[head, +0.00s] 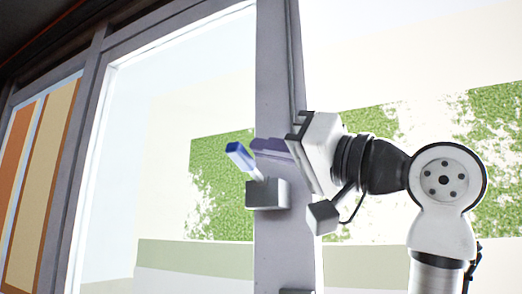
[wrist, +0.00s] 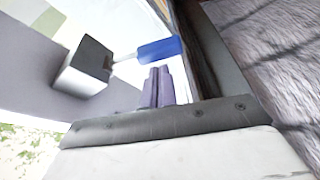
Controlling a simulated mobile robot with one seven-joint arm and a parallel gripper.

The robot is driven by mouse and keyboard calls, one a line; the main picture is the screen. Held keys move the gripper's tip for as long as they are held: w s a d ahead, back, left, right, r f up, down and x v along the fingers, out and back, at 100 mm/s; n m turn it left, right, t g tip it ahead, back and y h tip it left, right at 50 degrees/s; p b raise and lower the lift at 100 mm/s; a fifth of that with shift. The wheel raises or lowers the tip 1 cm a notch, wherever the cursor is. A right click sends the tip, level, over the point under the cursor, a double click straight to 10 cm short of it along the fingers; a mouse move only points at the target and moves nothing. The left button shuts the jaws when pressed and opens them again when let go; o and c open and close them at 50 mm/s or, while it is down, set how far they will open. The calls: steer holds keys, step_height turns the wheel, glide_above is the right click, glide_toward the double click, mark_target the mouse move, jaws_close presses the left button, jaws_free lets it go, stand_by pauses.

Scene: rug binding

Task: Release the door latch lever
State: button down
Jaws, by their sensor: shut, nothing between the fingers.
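The door latch lever (head: 240,158) has a blue grip on a pale shaft. It rises tilted up and left from a grey latch box (head: 267,194) on the grey door post. In the wrist view the blue lever grip (wrist: 160,49) points right from the latch box (wrist: 84,67). My gripper (head: 254,148) is shut and empty, its purple fingers pointing left beside the lever's upper part. In the wrist view the fingertips (wrist: 158,70) are close below the blue grip. I cannot tell whether they touch it.
The grey door post (head: 278,90) stands upright behind my gripper. Large glass panes (head: 180,110) lie to its left, with a green patchy wall (head: 225,180) behind. Orange and tan panels (head: 40,180) stand at far left. Another grey piece (head: 296,291) shows low on the post.

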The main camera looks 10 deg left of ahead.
steer(key=b+v, duration=0.3)
steer(key=v, duration=0.9)
steer(key=shift+s+f, duration=0.15)
